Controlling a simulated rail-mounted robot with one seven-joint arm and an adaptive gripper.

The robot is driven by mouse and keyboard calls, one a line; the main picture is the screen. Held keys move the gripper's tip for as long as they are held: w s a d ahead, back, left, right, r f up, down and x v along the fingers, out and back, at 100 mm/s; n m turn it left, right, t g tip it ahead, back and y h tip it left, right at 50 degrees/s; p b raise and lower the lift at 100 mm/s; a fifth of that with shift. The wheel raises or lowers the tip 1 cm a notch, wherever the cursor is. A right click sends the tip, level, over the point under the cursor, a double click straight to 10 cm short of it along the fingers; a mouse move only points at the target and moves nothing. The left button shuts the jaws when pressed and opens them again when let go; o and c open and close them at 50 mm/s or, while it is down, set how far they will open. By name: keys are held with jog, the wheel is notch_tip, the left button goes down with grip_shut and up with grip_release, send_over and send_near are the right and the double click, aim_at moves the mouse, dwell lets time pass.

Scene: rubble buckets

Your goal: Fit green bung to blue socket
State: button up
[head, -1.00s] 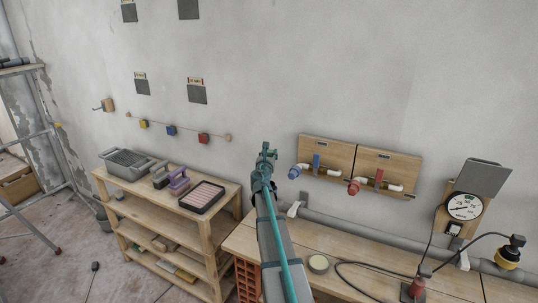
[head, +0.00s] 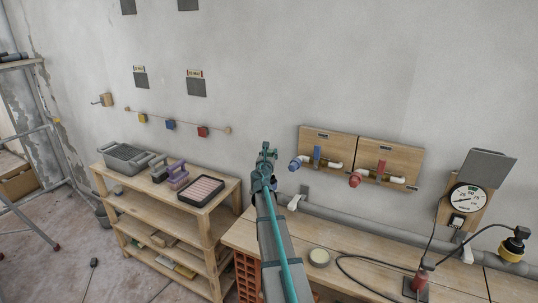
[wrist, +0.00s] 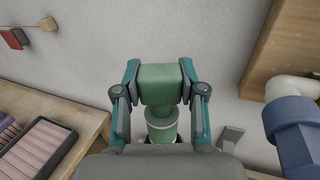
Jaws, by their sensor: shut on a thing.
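The green bung (wrist: 160,88) is held between the two fingers of my gripper (wrist: 160,85) in the wrist view, with its wide block end outward and a round part below. In the head view my gripper (head: 267,152) is left of the pipe boards, in front of the wall; the bung is too small there to make out clearly. The blue socket (head: 295,164) is on the end of a white pipe on the left wooden board. In the wrist view the blue socket (wrist: 292,135) is at the right edge, apart from the bung.
A red socket (head: 355,180) sits on the right board (head: 390,160). A grey pipe (head: 350,223) runs along the wall. A shelf (head: 225,190) with trays stands left. A gauge (head: 467,199) hangs right.

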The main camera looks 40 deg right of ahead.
jog(key=shift+f, duration=0.1)
dwell(0.3)
jog(key=shift+f+b, duration=1.4)
jog(key=shift+b, duration=0.05)
jog(key=shift+f, duration=0.25)
dwell(0.3)
jog(key=shift+f+b, duration=1.25)
jog(key=shift+b, duration=0.15)
jog(key=shift+f, duration=0.2)
jog(key=shift+f+b, duration=0.3)
jog(key=shift+b, duration=0.15)
jog(key=o, duration=1.2)
